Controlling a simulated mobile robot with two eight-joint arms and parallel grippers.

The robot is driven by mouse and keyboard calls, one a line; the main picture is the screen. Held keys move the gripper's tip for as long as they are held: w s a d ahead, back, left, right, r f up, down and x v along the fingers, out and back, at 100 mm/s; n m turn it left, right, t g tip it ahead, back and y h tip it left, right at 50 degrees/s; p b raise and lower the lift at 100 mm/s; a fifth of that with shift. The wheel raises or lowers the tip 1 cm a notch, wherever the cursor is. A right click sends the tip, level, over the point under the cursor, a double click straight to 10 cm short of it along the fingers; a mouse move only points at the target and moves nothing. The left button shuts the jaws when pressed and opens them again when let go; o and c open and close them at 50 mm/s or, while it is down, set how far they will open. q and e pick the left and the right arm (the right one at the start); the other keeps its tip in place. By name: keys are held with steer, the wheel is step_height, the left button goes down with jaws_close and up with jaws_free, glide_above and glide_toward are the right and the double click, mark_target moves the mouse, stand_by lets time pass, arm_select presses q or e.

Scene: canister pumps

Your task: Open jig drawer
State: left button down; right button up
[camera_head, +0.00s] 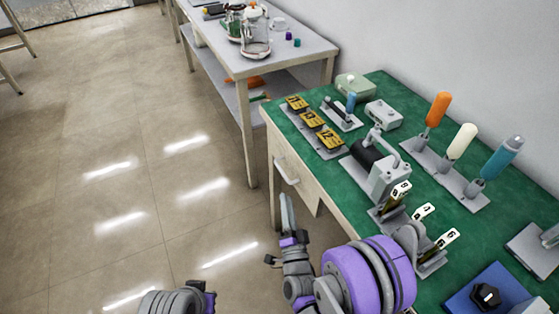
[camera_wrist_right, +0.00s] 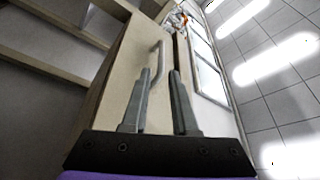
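The jig drawer (camera_head: 304,186) is a pale wooden drawer under the green-topped bench, and its front looks flush with the bench. Its light bar handle (camera_head: 285,172) faces the open floor. My right gripper (camera_head: 287,202) is just below and in front of the handle. In the right wrist view the two grey fingers (camera_wrist_right: 160,74) stand apart with a gap between them. The handle (camera_wrist_right: 161,56) shows at the gap, close to the left fingertip; contact cannot be told. My left arm shows only at the bottom edge of the head view, without visible fingers.
A second table (camera_head: 222,48) with glass canisters stands behind. The floor (camera_head: 130,180) to the left is clear.

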mark_target(282, 171)
steer(key=p+x, duration=0.2)
steer(key=x, duration=0.8)
steer(key=shift+w+a+r+p, duration=0.1)
steer(key=shift+w+r+p, duration=0.15)
steer(key=shift+p, duration=0.15)
steer(key=shift+c, duration=0.2)
steer(key=shift+s, duration=0.1)
jaws_close()
stand_by(0.7)
